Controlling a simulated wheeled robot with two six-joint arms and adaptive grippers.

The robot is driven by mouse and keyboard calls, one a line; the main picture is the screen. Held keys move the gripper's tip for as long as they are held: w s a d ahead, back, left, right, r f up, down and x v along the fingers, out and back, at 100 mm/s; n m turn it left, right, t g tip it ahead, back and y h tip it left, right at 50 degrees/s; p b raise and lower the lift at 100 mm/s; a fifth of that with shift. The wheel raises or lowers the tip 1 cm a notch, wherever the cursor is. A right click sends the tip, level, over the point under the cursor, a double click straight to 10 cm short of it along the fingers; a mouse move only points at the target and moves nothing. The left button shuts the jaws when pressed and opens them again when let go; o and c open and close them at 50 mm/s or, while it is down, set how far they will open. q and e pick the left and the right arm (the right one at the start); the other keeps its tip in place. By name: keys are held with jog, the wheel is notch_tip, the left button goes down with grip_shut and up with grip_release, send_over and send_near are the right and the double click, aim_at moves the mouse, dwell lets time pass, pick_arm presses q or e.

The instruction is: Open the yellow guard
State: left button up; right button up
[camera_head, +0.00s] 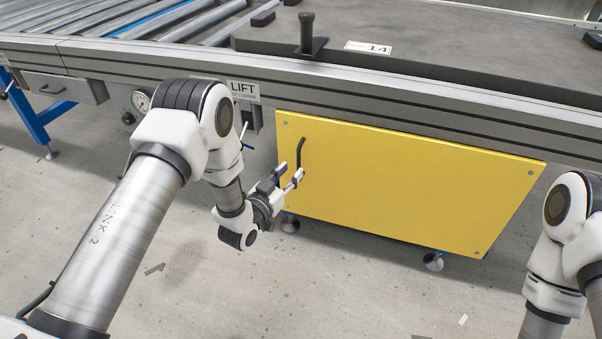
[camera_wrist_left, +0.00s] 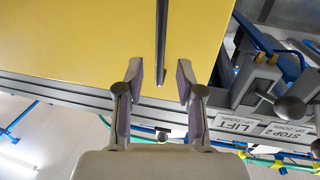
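The yellow guard (camera_head: 400,185) is a flat panel below the conveyor's side rail, and it looks closed. Its black bar handle (camera_head: 300,153) is near the panel's upper left edge. My left gripper (camera_head: 289,175) is open, with its fingertips close to the lower end of the handle. In the left wrist view, the yellow guard (camera_wrist_left: 90,35) fills the top, and the end of the handle (camera_wrist_left: 161,45) lies between the two spread fingertips (camera_wrist_left: 159,77). Neither finger clearly touches it. My right arm is at the right edge, but its gripper is out of frame.
Above the guard runs the grey conveyor rail (camera_head: 400,100) with a LIFT label (camera_head: 244,90) and a switch by it. A black post (camera_head: 307,32) stands on top. Casters (camera_head: 434,262) show under the guard.

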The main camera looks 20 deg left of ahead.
aim_at(298, 164)
pick_arm(q)
jog(key=x, duration=0.1)
jog(key=b+x, duration=0.1)
jog(key=x, duration=0.1)
jog(key=b+x, duration=0.1)
jog(key=shift+w+d+f, duration=0.1)
jog(key=shift+w+f, duration=0.15)
jog(key=shift+w, duration=0.1)
jog(key=shift+w+r, duration=0.15)
jog(key=shift+w, duration=0.15)
grip_shut()
